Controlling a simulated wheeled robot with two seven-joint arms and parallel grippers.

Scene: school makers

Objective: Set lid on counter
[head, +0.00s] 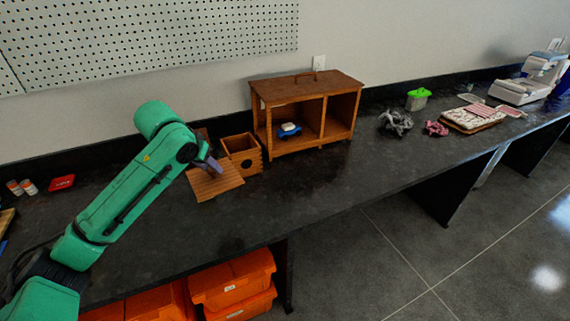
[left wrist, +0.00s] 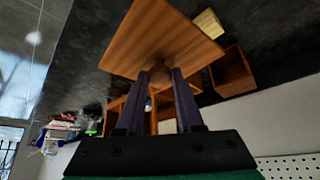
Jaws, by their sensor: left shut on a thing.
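The wooden lid (head: 215,184) is a flat brown square panel at the front left of an open wooden box (head: 241,157) on the dark counter (head: 300,200). My left gripper (head: 213,166) is above the lid and shut on its knob. In the left wrist view the lid (left wrist: 160,38) fills the top middle, with the knob between the fingers (left wrist: 158,75). The box (left wrist: 232,72) shows beside it. I cannot tell whether the lid touches the counter. My right gripper is not in view.
A wooden cabinet (head: 300,85) with a blue and white object (head: 290,130) inside stands right of the box. A red item (head: 61,182) lies at the left. Cloths, a green-lidded container (head: 417,99) and a tray (head: 473,120) are further right. The counter's middle front is clear.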

